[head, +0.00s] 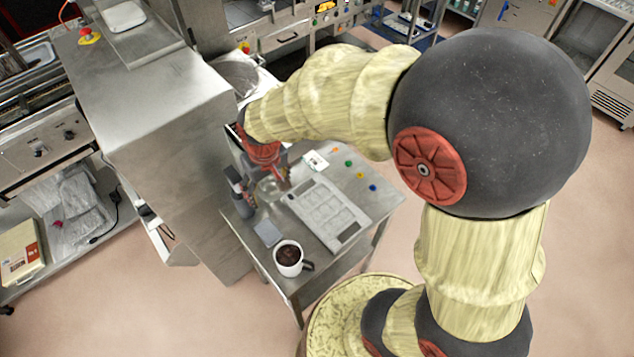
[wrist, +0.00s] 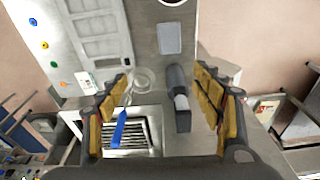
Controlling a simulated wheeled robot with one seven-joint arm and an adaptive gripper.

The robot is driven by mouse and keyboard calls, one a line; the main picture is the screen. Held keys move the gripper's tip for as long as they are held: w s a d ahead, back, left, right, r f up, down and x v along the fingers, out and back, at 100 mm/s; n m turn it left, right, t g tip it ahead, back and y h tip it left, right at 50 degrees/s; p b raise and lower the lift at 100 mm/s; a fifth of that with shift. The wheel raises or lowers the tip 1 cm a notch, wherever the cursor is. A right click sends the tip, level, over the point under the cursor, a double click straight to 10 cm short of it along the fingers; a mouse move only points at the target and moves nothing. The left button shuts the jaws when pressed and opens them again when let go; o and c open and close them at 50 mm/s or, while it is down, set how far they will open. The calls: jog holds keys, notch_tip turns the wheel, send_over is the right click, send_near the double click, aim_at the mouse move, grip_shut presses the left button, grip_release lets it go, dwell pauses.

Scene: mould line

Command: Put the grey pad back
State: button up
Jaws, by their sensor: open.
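The grey pad (head: 268,233) is a small flat rectangle lying on the steel table (head: 375,190), between the mug and the dark upright tool. It also shows in the wrist view (wrist: 170,38), ahead of the fingertips and near the top. My gripper (head: 270,172) hangs above the far left part of the table. In the wrist view its two yellow-padded fingers (wrist: 163,76) are wide apart with nothing held between them. The pad lies apart from both fingers.
A white mug (head: 288,258) with dark contents stands at the table's near edge. A pale moulded tray (head: 325,212) lies right of the pad. A dark tool (wrist: 178,98) and a clear ring-like dish (wrist: 143,82) lie below the gripper. A steel machine (head: 160,110) borders the left.

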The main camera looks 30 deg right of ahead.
jog(key=s+d+r+t, duration=0.2)
jog(key=s+d+r, duration=0.1)
jog(key=s+r, duration=0.5)
jog(key=s+d+r+m+t, duration=0.1)
jog(key=s+d+r+t, duration=0.1)
jog(key=s+r, duration=0.6)
notch_tip(320, 180, up, 2)
jog(key=shift+d+r+m, duration=0.25)
jog(key=shift+d+m, duration=0.05)
jog(key=shift+d, duration=0.45)
jog(key=shift+f, duration=0.1)
notch_tip(320, 180, down, 15)
jog(key=b, duration=1.5)
jog(key=shift+f+b, duration=0.2)
jog(key=shift+b, duration=0.1)
jog(key=shift+c, duration=0.6)
